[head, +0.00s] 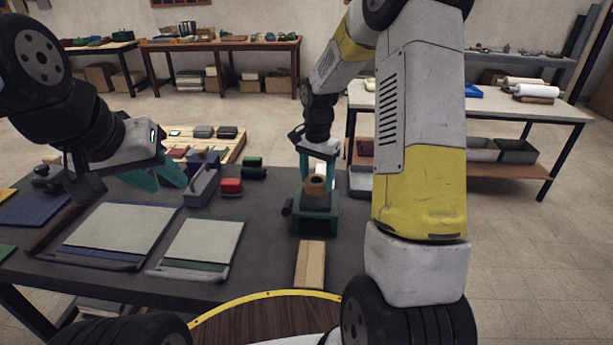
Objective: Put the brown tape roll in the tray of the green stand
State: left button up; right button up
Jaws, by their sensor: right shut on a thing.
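The green stand (315,222) is on the dark table near the middle of the head view. The brown tape roll (315,186) is low between the teal fingers of my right gripper (318,180), right over the stand's top. My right gripper points down and is shut on the roll. I cannot tell whether the roll touches the tray, as the tray's inside is hidden. My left gripper (162,182) is open and empty, above the table at the left.
A tan block (310,264) lies in front of the stand. Two pale boards, one blue-edged (122,232) and one green-edged (203,243), lie to the left. A grey tool-like object (201,185) and a red block (231,186) lie behind.

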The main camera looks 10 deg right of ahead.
aim_at(317, 180)
jog(key=shift+f, duration=1.65)
jog(key=shift+f, duration=0.1)
jog(key=o, duration=1.4)
